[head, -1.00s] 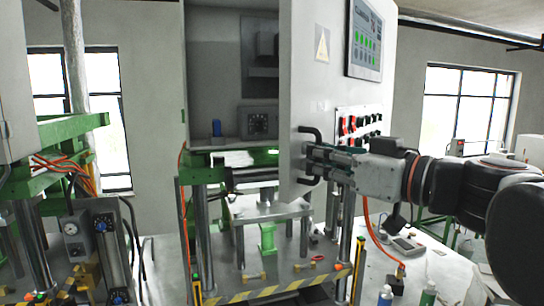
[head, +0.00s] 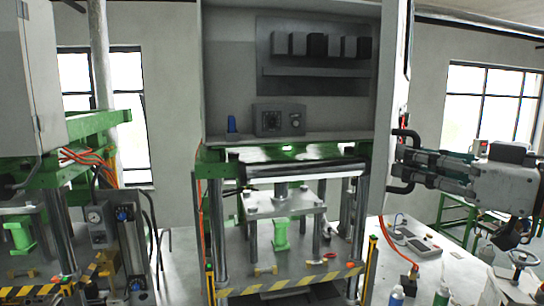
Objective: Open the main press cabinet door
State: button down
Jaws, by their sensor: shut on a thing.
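The main press cabinet door (head: 392,95) stands wide open on the right side of the cabinet and shows nearly edge-on. Its black handle (head: 405,133) is on the door's outward face. My gripper (head: 408,160) reaches in from the right and is shut on the handle. The fingertips are partly hidden against the handle. The open cabinet (head: 228,70) shows its grey inside, with a row of dark modules (head: 320,45) on the back panel, a control box (head: 280,120) and a blue part (head: 232,124) on the floor.
The green press frame (head: 209,156) with steel columns stands below the cabinet. A second press with a grey cabinet (head: 38,80) is at left. Bottles (head: 396,296), a handheld device (head: 424,248) and a handwheel (head: 524,260) are at lower right.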

jog(key=shift+s+d, duration=0.1)
dwell(0.3)
jog(key=c, duration=2)
grip_release()
jog(key=shift+s, duration=0.1)
